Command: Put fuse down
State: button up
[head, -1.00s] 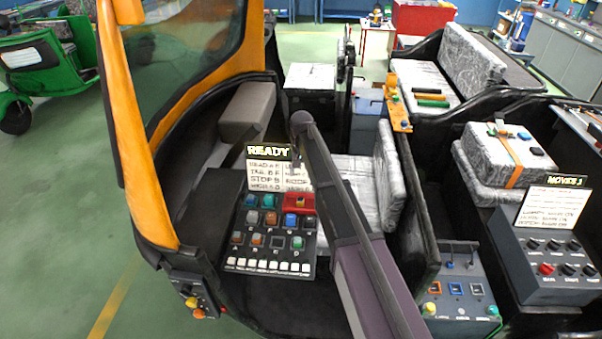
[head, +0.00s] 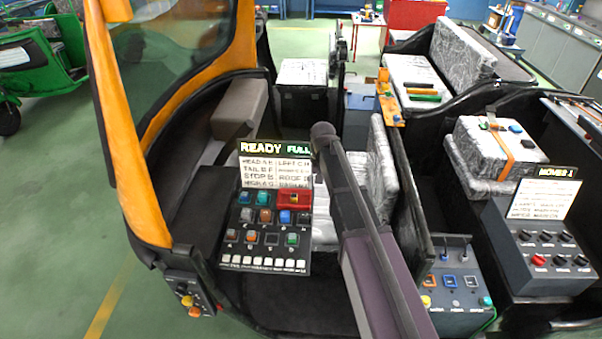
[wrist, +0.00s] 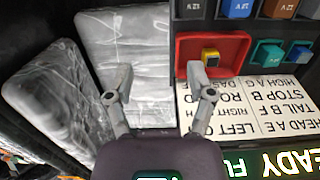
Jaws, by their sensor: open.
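A small yellow-and-dark fuse (wrist: 211,57) sits in the red tray (wrist: 236,44) in the wrist view. The red tray also shows on the fuse panel (head: 264,262) in the head view, at its upper right. My gripper (wrist: 160,72) is open and empty, with its fingers spread. The right finger is near the lower left of the red tray, apart from the fuse as far as I can tell. Blue, orange and teal fuses fill slots around the tray. A label card (wrist: 255,105) and a sign reading READY FULL (head: 276,148) adjoin it. In the head view the gripper is hidden.
Plastic-wrapped seats (head: 384,165) stand right of the panel. The grey seat (head: 240,108) and orange windscreen frame (head: 120,140) are on the left. A control box with knobs (head: 540,250) and a switch box (head: 455,285) stand at the right. Green floor lies open at left.

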jog(key=s+d, duration=0.7)
jog(key=s, duration=0.3)
jog(key=s+d+t, duration=0.1)
jog(key=s+d, duration=0.6)
jog(key=s, duration=0.3)
